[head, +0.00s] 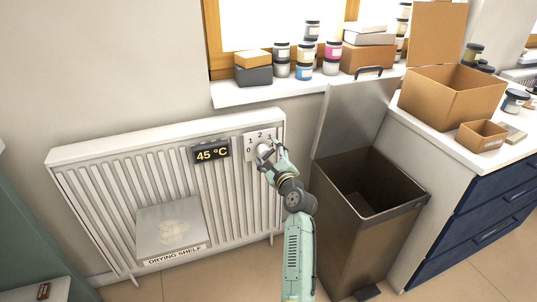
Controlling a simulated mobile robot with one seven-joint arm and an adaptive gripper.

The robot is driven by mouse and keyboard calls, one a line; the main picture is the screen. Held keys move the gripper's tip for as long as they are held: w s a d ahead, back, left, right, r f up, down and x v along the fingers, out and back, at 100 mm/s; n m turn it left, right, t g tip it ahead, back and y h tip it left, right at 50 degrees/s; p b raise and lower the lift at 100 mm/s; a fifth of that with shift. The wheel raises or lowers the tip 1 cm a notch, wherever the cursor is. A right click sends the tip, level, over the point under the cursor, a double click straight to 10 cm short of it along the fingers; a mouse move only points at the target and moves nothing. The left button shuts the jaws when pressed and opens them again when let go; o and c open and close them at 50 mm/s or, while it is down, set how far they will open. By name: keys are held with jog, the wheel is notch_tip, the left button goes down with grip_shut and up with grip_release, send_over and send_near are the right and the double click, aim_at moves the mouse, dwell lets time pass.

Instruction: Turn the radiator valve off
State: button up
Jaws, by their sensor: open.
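The white radiator (100,185) stands against the wall on the left. Its valve knob (264,151) is a small pale round knob in front of a white dial plate (250,137) marked 0, 1, 2, 3 near the radiator's upper right end. My gripper (268,154) is at the knob, with its open fingers around or beside it; I cannot tell whether they touch it. The gripper hides part of the knob and plate, so the knob's setting cannot be read. A black display (212,152) left of the plate reads 45 °C.
A drying shelf (170,228) hangs on the radiator's front. A brown bin (355,225) with its lid (350,115) raised stands close to the right of my arm. Jars and boxes fill the windowsill (240,97). A blue-drawered counter (490,205) holds cardboard boxes at the right.

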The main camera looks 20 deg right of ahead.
jog(key=c, duration=1.1)
